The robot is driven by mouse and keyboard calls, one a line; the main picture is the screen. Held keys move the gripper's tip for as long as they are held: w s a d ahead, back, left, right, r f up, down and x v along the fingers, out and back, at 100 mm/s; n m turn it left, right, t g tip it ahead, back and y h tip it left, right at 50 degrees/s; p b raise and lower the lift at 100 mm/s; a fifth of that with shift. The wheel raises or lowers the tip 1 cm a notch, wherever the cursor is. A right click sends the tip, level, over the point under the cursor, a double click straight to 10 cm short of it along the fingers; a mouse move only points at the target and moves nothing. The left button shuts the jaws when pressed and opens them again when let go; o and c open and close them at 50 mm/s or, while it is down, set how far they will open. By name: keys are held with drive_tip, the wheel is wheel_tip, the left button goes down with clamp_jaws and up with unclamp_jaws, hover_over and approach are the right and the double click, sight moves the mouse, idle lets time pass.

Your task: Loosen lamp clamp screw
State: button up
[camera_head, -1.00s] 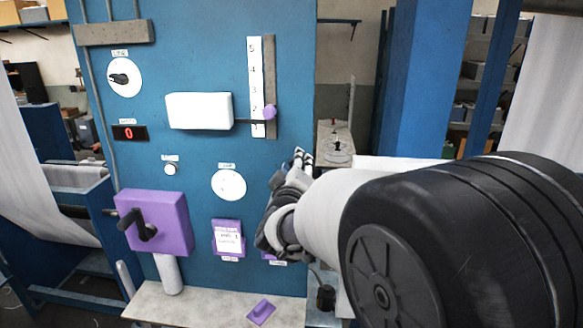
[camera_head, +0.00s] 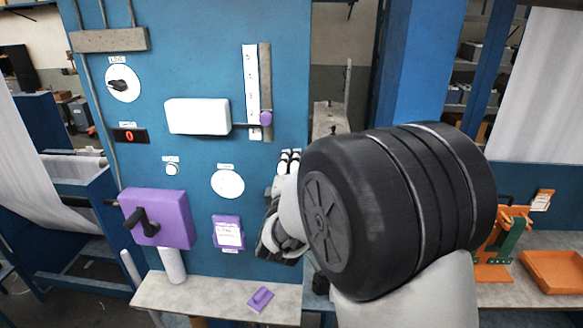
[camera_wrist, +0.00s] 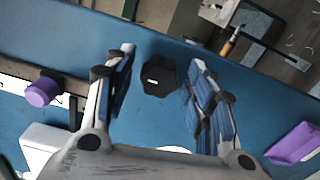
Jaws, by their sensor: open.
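A black faceted knob (camera_wrist: 159,76) with a small white mark is on the blue panel in the wrist view; I take it for the lamp clamp screw. It appears between the two fingers of my gripper (camera_wrist: 162,58), with blue panel visible on both sides of it. My gripper is open, and no finger visibly touches the knob. In the head view my gripper (camera_head: 289,158) is at the right part of the blue panel (camera_head: 200,75), right of the white disc (camera_head: 228,184).
A purple slider knob (camera_head: 266,118) sits on a vertical scale, with a white box (camera_head: 198,116) beside it. A purple crank box (camera_head: 157,218) and card holder (camera_head: 228,232) are lower. A ledge (camera_head: 215,295) runs below. An orange tray (camera_head: 555,270) lies right.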

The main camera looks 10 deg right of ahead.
drive_tip(key=shift+s, duration=0.1)
drive_tip(key=v, duration=0.7)
drive_tip(key=shift+r, duration=0.1)
drive_tip(key=shift+c, duration=0.4)
idle(1.9)
